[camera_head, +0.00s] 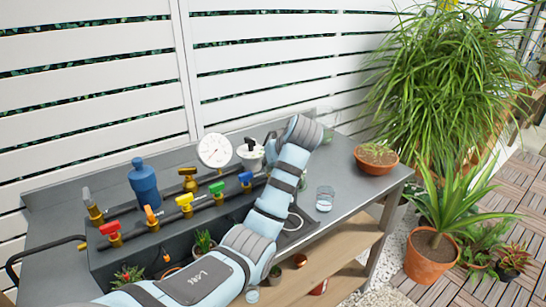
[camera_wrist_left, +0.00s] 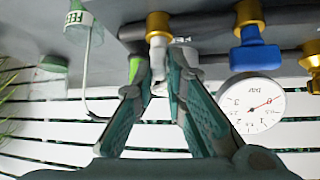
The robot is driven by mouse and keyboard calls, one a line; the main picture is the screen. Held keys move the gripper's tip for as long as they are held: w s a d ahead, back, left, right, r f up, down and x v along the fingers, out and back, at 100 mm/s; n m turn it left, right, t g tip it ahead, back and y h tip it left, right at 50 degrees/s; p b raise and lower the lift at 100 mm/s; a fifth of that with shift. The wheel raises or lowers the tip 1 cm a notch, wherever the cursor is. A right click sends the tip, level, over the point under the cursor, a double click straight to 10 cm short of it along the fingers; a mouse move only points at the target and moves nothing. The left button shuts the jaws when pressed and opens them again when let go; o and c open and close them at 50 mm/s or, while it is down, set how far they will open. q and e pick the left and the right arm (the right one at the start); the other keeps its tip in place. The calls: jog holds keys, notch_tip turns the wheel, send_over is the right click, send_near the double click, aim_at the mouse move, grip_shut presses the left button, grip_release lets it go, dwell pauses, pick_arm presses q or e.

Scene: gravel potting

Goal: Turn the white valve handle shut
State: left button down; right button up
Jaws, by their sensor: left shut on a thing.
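In the left wrist view, the white valve handle (camera_wrist_left: 158,68) hangs from a brass valve body (camera_wrist_left: 158,22) on a dark pipe. My left gripper (camera_wrist_left: 162,82) has its two teal fingers closed around the handle, one on each side. The fingers hide part of the handle. In the head view, my left arm crosses from the bottom toward the upper right, above the bench. It hides the white handle there, and I cannot make out the fingertips clearly. My right gripper is in neither view.
A blue valve handle (camera_wrist_left: 254,55) and a pressure gauge (camera_wrist_left: 252,104) are close beside the gripper. Red (camera_head: 110,228), orange (camera_head: 151,215), yellow (camera_head: 185,200) and green (camera_head: 216,188) handles line the pipes. A glass (camera_head: 325,199) stands right of my arm. A potted plant (camera_head: 376,157) sits at the bench's right end.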

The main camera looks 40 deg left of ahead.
pick_arm(q)
jog(key=m+t+h+p, duration=0.1)
jog(key=m+h+p, duration=0.1)
jog(key=m+p, duration=0.1)
jog(key=m+t+h+p, duration=0.1)
jog(key=m+h+p, duration=0.1)
jog(key=p, duration=0.4)
jog(key=m+t+h+p, duration=0.2)
jog(key=m+p, duration=0.2)
jog(key=m, duration=0.1)
jog(key=shift+s+a+r, duration=0.3)
jog(key=shift+s+a, duration=0.05)
jog(key=shift+a, duration=0.05)
jog(key=shift+m+h+p, duration=0.4)
jog(key=shift+p, duration=0.05)
jog(key=shift+a+f+m+h, duration=0.15)
jog(key=shift+m+h, duration=0.55)
jog(key=shift+m, duration=0.1)
jog(key=shift+w+f+m+h, duration=0.1)
jog(key=shift+f+m+h, duration=0.05)
jog(key=shift+m+h, duration=1.15)
jog(key=shift+m, duration=0.3)
jog(key=c, duration=1.7)
grip_release()
jog(key=shift+w, duration=0.1)
jog(key=shift+o, duration=0.2)
